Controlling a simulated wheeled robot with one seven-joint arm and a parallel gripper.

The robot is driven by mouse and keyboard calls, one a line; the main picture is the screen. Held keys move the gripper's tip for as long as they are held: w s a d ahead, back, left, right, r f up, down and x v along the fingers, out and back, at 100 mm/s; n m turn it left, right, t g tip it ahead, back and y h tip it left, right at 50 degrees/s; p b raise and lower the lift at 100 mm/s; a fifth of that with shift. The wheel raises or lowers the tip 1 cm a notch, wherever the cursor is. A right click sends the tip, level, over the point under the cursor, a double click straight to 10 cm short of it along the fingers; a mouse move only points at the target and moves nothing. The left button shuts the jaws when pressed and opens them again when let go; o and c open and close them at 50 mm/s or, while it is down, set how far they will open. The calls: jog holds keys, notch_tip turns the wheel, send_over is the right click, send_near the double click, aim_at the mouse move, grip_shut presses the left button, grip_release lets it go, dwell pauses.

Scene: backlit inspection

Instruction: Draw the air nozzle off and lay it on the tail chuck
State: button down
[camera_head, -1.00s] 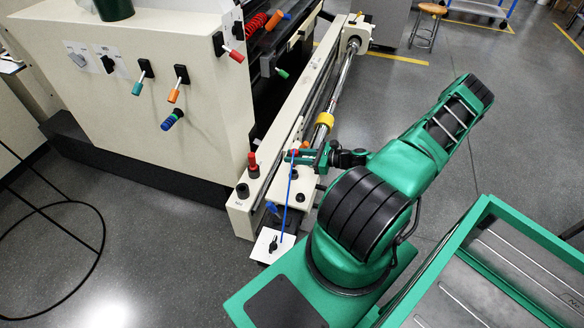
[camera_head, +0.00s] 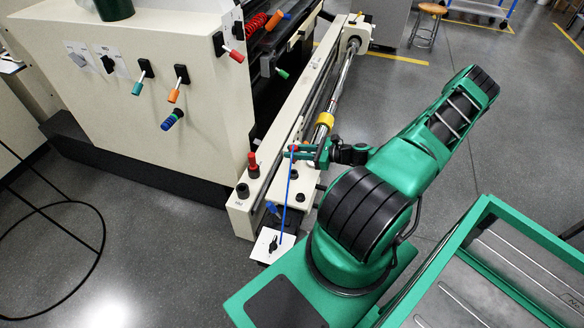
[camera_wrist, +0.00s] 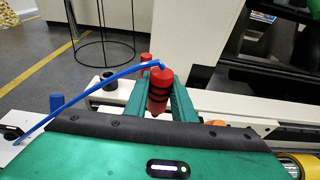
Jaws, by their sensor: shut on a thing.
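My gripper (camera_head: 303,152) is shut on the air nozzle, over the near end of the machine's rail. In the wrist view the nozzle (camera_wrist: 159,88) is a red cylinder with dark bands, upright between the green fingers (camera_wrist: 160,100). A blue hose runs from its top down to the left. Its lower end is partly hidden, so I cannot tell its clearance below. What looks like the tail chuck (camera_head: 325,121), with a yellow collar, lies beyond my gripper on the steel bar's near end. The yellow collar (camera_wrist: 305,164) shows at the wrist view's lower right.
A red-topped knob (camera_head: 253,165) and a black knob (camera_head: 242,191) stand on the rail left of my gripper. The blue hose (camera_head: 287,195) hangs to a white plate (camera_head: 262,244). The cream machine (camera_head: 150,120) fills the left. Open floor lies right of the rail.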

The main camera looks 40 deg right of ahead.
jog(key=shift+r, duration=1.45)
